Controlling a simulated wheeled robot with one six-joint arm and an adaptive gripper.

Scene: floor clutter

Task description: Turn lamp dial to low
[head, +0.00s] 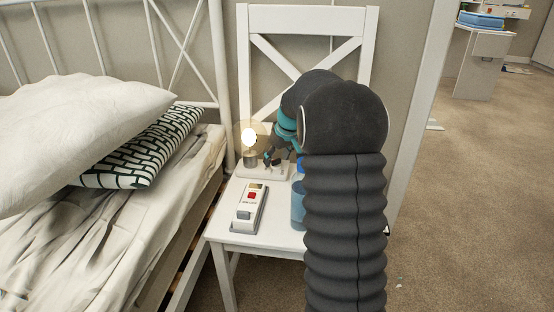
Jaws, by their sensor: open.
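The lamp (250,145) has a lit round bulb on a dark socket and stands on a white base (249,171) at the back of the white chair seat. Its dial is hard to make out; small dark parts on the right of the base lie beside my gripper. My gripper (268,160) is small in view, just right of the bulb and low over the base. Its jaws look open, with nothing between them. I cannot tell whether a finger touches the dial. My dark arm hides the right part of the seat and part of the gripper.
A white device with a red button (248,207) lies at the front of the chair seat (275,238). A blue bottle (298,203) stands close beside my arm, partly hidden. The chair back (307,18) rises behind. A bed with pillows (90,125) is at left. Carpet is open at right.

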